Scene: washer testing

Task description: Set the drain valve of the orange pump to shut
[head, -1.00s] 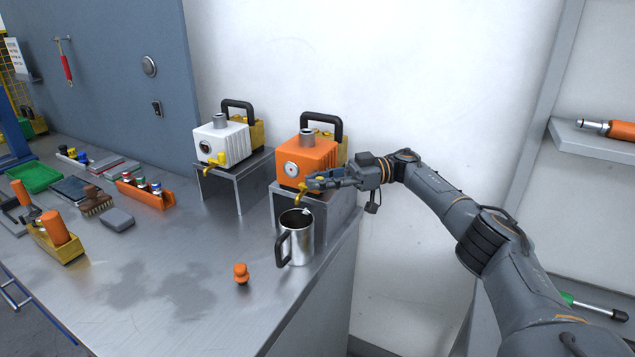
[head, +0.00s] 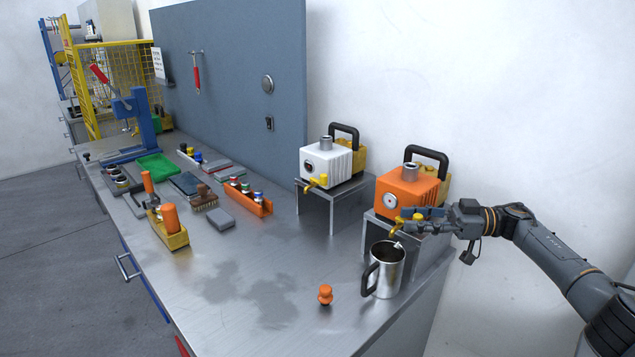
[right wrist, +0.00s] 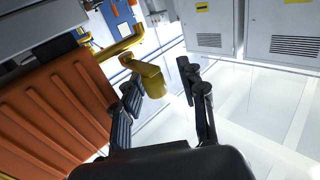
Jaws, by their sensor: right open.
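The orange pump (head: 408,190) stands on a metal stand at the right end of the bench. Its yellow drain valve (head: 393,229) sticks out low at the front, above a metal mug (head: 385,270). My right gripper (head: 411,218) is at the valve, partly covering it in the head view. In the right wrist view my right gripper (right wrist: 161,85) is open. The yellow valve part (right wrist: 150,78) shows between the fingers, close to the left one; I cannot tell whether they touch. The pump's ribbed orange side (right wrist: 50,115) fills the left. My left gripper is not in view.
A white pump (head: 328,162) with a yellow valve stands on its own stand to the left. An orange knob-like piece (head: 325,295) stands on the bench left of the mug. An orange rack (head: 247,197) and other items lie further left.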

